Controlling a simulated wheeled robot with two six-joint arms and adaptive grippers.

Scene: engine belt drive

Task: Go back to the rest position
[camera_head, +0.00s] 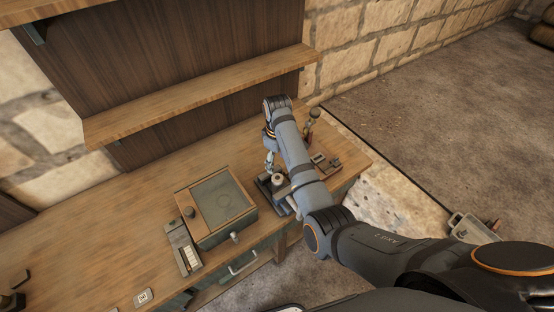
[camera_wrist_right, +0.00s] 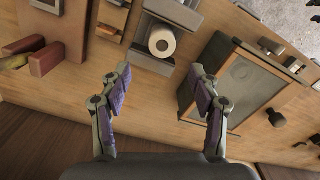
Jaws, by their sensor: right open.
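My right gripper (camera_head: 271,165) points down over the wooden workbench (camera_head: 110,245), in front of a dark metal block with a pale cylinder (camera_head: 278,180). In the right wrist view, the two fingers of my right gripper (camera_wrist_right: 161,78) are spread apart with nothing between them. The pale cylinder (camera_wrist_right: 162,42) sits in its dark block just beyond the fingertips, apart from them. In the head view my right forearm hides part of the bench around the block. My left gripper is not in view.
A wooden box with a dark panel (camera_head: 222,199) stands left of the block, with a small gauge-like device (camera_head: 183,248) beside it. A wooden shelf (camera_head: 200,93) overhangs the bench's back. Small parts (camera_head: 327,163) lie near the bench's right end. Open floor (camera_head: 430,110) lies beyond.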

